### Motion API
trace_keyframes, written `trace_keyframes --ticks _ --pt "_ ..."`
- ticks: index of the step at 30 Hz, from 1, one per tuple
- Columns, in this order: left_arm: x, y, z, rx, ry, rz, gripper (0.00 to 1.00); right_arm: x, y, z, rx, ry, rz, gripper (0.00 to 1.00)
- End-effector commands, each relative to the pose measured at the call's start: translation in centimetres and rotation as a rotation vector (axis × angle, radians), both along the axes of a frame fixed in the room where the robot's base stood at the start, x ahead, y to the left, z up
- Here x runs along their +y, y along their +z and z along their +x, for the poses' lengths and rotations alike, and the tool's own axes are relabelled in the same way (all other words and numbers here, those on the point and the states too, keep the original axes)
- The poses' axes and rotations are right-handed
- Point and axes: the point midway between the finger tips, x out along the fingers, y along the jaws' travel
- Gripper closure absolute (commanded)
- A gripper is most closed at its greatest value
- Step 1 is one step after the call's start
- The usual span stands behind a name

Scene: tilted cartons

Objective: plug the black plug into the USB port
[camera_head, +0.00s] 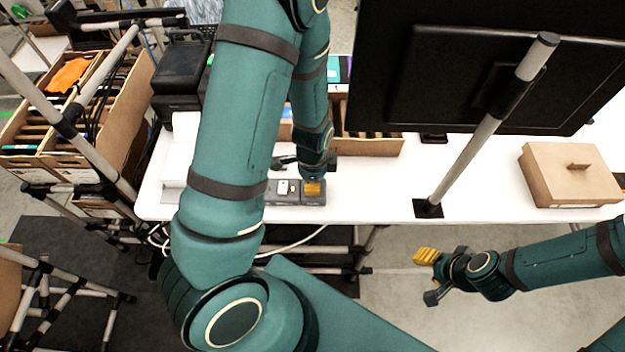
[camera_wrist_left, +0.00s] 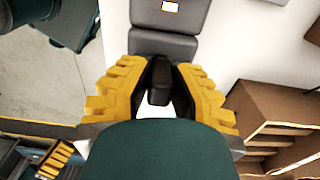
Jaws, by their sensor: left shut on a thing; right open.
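My left gripper (camera_head: 313,187) is over the right end of a low dark grey box (camera_head: 285,198) on the white table. In the left wrist view, the yellow fingers of my left gripper (camera_wrist_left: 158,95) are shut on the black plug (camera_wrist_left: 159,80). The grey box (camera_wrist_left: 163,46) lies just beyond the plug; I cannot tell whether they touch. The USB port is not discernible, and the plug is hidden in the head view. My right gripper (camera_head: 429,277) is open and empty, in front of the table at the right.
A white table (camera_head: 380,190) carries a monitor (camera_head: 480,80) on a grey pole, a lidded cardboard box (camera_head: 568,172) at the right and a black machine (camera_head: 181,75) at the left. Brown shelving (camera_wrist_left: 265,115) is at right in the wrist view. The table's middle is clear.

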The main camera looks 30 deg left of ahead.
Motion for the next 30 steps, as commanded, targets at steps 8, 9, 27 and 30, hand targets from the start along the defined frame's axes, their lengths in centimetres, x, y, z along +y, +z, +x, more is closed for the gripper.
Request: trace_keyframes --ticks 8,9,27,30 --pt "0.0 -0.61 0.01 0.0 0.0 0.0 1.0 0.01 -0.52 0.0 0.0 0.0 0.0 0.53" --pt "0.0 -0.68 0.01 0.0 0.0 0.0 1.0 0.01 -0.58 0.0 0.0 0.0 0.0 0.53" --pt "0.0 -0.78 0.02 -0.001 0.0 0.001 0.51 0.0 -0.77 0.0 0.0 0.0 0.0 0.53" --pt "-0.01 -0.16 0.09 -0.002 -0.001 0.0 0.51 0.0 -0.77 0.0 0.0 0.0 0.0 0.53"
